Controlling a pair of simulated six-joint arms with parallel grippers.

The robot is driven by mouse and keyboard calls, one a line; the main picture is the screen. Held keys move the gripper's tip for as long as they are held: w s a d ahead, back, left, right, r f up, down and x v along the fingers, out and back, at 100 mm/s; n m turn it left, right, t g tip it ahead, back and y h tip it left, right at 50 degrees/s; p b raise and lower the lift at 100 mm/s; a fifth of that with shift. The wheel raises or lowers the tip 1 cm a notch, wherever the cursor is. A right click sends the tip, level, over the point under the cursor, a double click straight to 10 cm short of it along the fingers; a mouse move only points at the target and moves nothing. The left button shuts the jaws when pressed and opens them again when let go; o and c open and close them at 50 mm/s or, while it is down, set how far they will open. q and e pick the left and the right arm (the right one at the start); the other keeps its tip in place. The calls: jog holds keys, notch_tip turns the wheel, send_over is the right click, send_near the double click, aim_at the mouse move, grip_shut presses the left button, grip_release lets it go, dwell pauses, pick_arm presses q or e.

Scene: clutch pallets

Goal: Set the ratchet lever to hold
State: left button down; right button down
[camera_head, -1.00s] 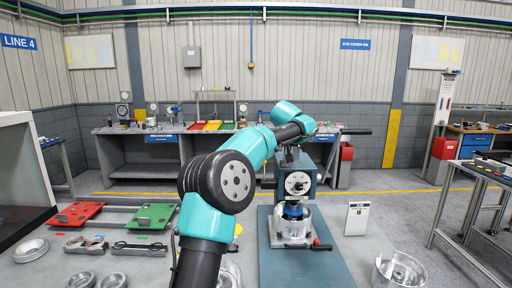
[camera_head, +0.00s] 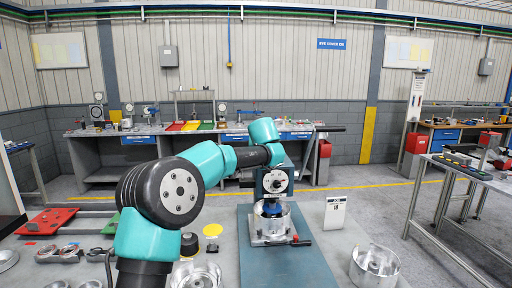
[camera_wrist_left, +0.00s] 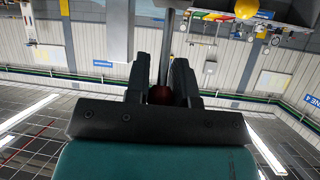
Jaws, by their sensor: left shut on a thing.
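The press-like clutch fixture (camera_head: 272,182) stands on a blue-green mat (camera_head: 300,265), with a round light dial face bearing a dark pointer and a silver drum (camera_head: 268,222) below. A short lever with a black grip and red end (camera_head: 300,243) sticks out right at its base. My left arm reaches to the fixture's top, where its gripper is hard to make out. In the left wrist view my left gripper (camera_wrist_left: 161,60) is shut around a grey rod (camera_wrist_left: 167,45) with a dark red knob (camera_wrist_left: 160,95) between its fingers. I cannot tell the ratchet setting. My right gripper is out of view.
A white sign card (camera_head: 335,212) and a silver drum (camera_head: 375,263) stand right of the mat. Red (camera_head: 45,221) and green plates and metal rings lie at left. The mat's front is clear.

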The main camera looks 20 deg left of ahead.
pick_arm(q)
jog(key=c, duration=1.2)
grip_release()
jog(key=shift+c, duration=0.2)
jog(key=v, duration=1.7)
jog(key=shift+s, duration=0.25)
